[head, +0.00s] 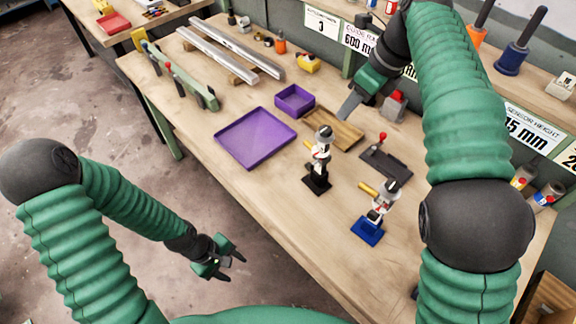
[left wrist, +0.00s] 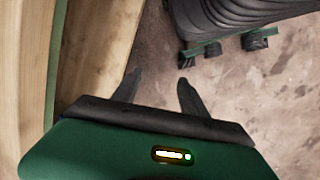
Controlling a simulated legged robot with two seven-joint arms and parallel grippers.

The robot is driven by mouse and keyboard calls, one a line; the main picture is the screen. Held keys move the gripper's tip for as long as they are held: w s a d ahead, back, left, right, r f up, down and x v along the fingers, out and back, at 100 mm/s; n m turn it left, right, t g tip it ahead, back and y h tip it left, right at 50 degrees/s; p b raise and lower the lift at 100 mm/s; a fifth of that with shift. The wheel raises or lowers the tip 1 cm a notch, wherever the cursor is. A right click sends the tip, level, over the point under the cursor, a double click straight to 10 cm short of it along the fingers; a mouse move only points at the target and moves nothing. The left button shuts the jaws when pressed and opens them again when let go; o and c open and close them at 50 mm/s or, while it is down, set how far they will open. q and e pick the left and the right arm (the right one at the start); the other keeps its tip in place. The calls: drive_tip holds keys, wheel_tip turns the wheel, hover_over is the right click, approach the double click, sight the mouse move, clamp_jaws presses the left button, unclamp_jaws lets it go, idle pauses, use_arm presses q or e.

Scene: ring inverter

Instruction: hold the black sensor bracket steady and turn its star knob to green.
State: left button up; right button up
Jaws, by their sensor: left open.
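The black sensor bracket (head: 317,183) stands upright on the bench, with a black base, a pale and red middle and a grey round top. A yellow part sticks out at its left; I cannot make out which part is the star knob or any green mark. My left gripper (head: 236,263) is open and empty, off the bench's front edge over the floor, well away from the bracket. Its two fingers show apart in the left wrist view (left wrist: 158,88). My right gripper (head: 346,112) hangs above the bench behind the bracket, apart from it; its finger gap is hidden.
A similar bracket with a blue base (head: 367,232) stands to the right. A purple tray (head: 232,158), a small purple bin (head: 294,99), a wooden tray (head: 347,136) and a dark plate with a red-knobbed lever (head: 386,166) lie nearby. The bench's front left is clear.

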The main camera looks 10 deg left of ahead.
sight(331, 139)
use_arm(q)
drive_tip(key=w+d+n+t+h, duration=0.3)
drive_tip(key=w+n+t+h, duration=0.15)
drive_tip(key=w+n, duration=0.4)
drive_tip(key=w+a+r+n+t+y, duration=0.1)
drive_tip(key=w+a+r+n+t, duration=0.1)
drive_tip(key=w+r+n+t, duration=0.4)
drive_tip(key=w+a+r+n+t, duration=0.25)
drive_tip(key=r+n, duration=0.25)
drive_tip(key=r, duration=0.3)
drive_tip(key=w+d+r+m+h, duration=0.2)
drive_tip(key=d+r+m+h, duration=0.25)
drive_tip(key=d+r, duration=0.65)
drive_tip(key=shift+n, duration=0.4)
drive_tip(key=x, duration=0.6)
drive_tip(key=s+d+f+x, duration=0.1)
drive_tip(key=x, duration=1)
drive_tip(key=shift+d+f, duration=0.3)
drive_tip(key=shift+d, duration=0.2)
use_arm(e)
drive_tip(key=shift+s+a+r, duration=0.2)
drive_tip(key=shift+a, duration=0.35)
